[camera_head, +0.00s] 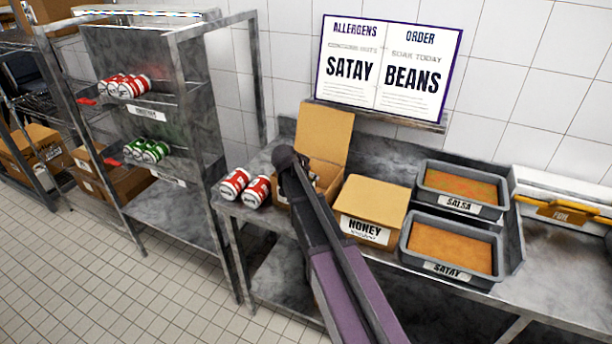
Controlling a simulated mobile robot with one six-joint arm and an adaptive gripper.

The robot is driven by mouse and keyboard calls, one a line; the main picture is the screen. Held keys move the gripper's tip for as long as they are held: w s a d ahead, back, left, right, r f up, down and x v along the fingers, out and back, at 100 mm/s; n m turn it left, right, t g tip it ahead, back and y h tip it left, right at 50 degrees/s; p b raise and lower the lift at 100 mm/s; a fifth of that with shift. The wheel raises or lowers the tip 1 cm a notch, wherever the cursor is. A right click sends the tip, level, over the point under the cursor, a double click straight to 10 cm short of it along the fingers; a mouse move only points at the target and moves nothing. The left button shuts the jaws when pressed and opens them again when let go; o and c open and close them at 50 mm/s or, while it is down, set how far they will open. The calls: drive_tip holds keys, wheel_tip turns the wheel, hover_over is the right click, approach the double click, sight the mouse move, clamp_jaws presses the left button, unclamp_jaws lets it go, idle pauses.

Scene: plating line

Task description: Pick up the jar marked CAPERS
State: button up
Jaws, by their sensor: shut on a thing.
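I can read no CAPERS mark on anything in view. An open cardboard box (327,128) stands on the steel table with its lid up. Small pale items show inside it, partly hidden by my dark and purple arm, and I cannot tell what they are. My arm reaches from the bottom edge up across the front of this box. My gripper does not show, and neither does anything in its jaws.
Two red-and-white cans (257,191) lie left of the open box. A box marked HONEY (366,235) stands right of it, then trays marked SALSA (447,207) and SATAY (432,266). A shelf rack (190,222) with red and green cans stands left. A SATAY/BEANS board (380,88) hangs behind.

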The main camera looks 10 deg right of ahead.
drive_tip(key=shift+r+p, duration=3.6)
drive_tip(key=shift+r, duration=0.35)
